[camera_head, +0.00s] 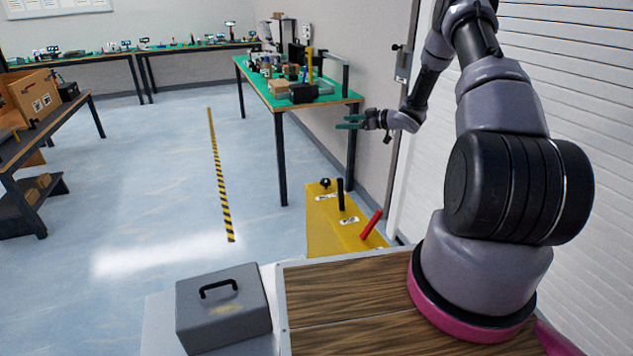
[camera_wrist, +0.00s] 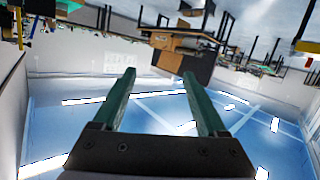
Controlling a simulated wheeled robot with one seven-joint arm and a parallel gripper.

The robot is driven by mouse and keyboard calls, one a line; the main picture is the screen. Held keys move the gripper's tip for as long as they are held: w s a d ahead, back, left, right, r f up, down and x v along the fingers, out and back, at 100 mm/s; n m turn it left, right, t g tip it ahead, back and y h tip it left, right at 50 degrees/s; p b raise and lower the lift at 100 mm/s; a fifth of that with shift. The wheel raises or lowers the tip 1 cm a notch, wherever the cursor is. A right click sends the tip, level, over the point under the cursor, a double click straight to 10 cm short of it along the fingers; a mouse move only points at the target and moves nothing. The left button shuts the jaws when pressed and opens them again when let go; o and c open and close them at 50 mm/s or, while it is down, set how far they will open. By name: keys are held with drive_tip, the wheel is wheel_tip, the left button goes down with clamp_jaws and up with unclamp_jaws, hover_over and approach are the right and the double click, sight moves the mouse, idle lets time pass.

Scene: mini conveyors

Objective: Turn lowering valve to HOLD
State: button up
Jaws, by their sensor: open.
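A yellow control box (camera_head: 325,230) stands low on the floor beyond my wooden deck. On its top are a black knob (camera_head: 325,183), an upright black lever (camera_head: 341,194) and a red lever (camera_head: 371,224) tilted to the right. Small white labels sit beside them, too small to read, so I cannot tell which control is the lowering valve or its setting. My gripper (camera_head: 349,121) is above and beyond the box, pointing left, apart from every control. In the wrist view its two green fingers (camera_wrist: 158,77) are spread with nothing between them; the box is not clearly visible there.
A green-topped workbench (camera_head: 272,101) with several items stands behind my gripper along the wall. A grey case (camera_head: 222,308) sits at the front left. A striped floor line (camera_head: 219,180) crosses open floor to the left. A white shutter (camera_head: 590,110) stands at the right.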

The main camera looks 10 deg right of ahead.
drive_tip(key=s+a+f+n+g+y, duration=0.1)
drive_tip(key=s+f+n+g+y, duration=0.15)
drive_tip(key=s+f, duration=0.4)
drive_tip(key=n+g+y, duration=0.2)
drive_tip(key=g+y, duration=0.1)
drive_tip(key=y, duration=0.1)
approach(317, 187)
wheel_tip(317, 187, up, 4)
drive_tip(key=shift+m, duration=0.25)
drive_tip(key=x, duration=1)
drive_tip(key=shift+s+a+f, duration=0.15)
drive_tip(key=shift+s+f, duration=0.2)
drive_tip(key=shift+f, duration=0.05)
clamp_jaws()
drive_tip(key=shift+w+m+t+h, duration=0.25)
drive_tip(key=shift+m+t+h, duration=0.2)
drive_tip(key=shift+m+t, duration=0.5)
unclamp_jaws()
